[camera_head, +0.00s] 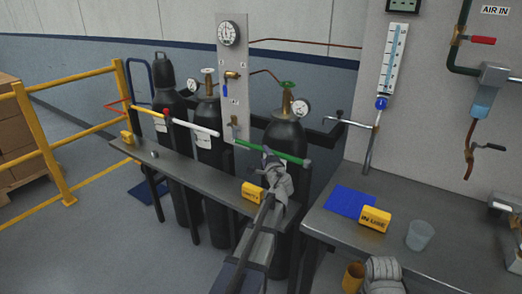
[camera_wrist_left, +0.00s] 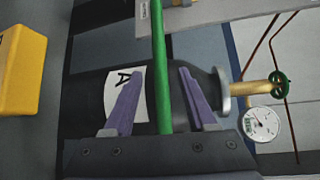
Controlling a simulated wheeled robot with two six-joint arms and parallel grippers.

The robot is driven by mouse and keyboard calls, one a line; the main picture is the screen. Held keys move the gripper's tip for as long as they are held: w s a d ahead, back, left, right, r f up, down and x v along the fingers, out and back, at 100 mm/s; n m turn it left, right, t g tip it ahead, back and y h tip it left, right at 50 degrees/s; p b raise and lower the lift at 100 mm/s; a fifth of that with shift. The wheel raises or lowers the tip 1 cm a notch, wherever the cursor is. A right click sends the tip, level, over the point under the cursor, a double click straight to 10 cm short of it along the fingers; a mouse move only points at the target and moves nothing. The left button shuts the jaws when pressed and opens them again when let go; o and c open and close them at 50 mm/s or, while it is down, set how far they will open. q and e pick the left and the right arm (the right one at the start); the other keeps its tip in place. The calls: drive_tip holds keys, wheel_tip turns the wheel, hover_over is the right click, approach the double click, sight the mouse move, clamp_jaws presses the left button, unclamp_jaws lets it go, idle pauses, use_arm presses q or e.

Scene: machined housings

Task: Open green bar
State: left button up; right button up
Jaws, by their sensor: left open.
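The green bar (camera_head: 284,153) runs across the front of the right gas cylinder, sloping slightly down to the right. In the left wrist view the green bar (camera_wrist_left: 162,70) passes between the two purple fingers. My left gripper (camera_head: 270,156) is open at the bar, with a gap on each side of it in the left wrist view (camera_wrist_left: 160,90). How deep the bar sits between the fingers is hard to tell.
Dark gas cylinders (camera_head: 284,200) stand behind a narrow grey bench (camera_head: 193,173). A yellow block (camera_head: 252,192) sits beside my left arm. The right bench holds a blue mat (camera_head: 350,202), an IN USE block (camera_head: 375,219) and a cup (camera_head: 420,236).

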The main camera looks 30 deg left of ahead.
sight(262, 150)
use_arm(q)
drive_tip(key=b+x, duration=0.1)
drive_tip(key=x, duration=0.6)
drive_tip(key=shift+w, duration=0.1)
clamp_jaws()
idle(1.2)
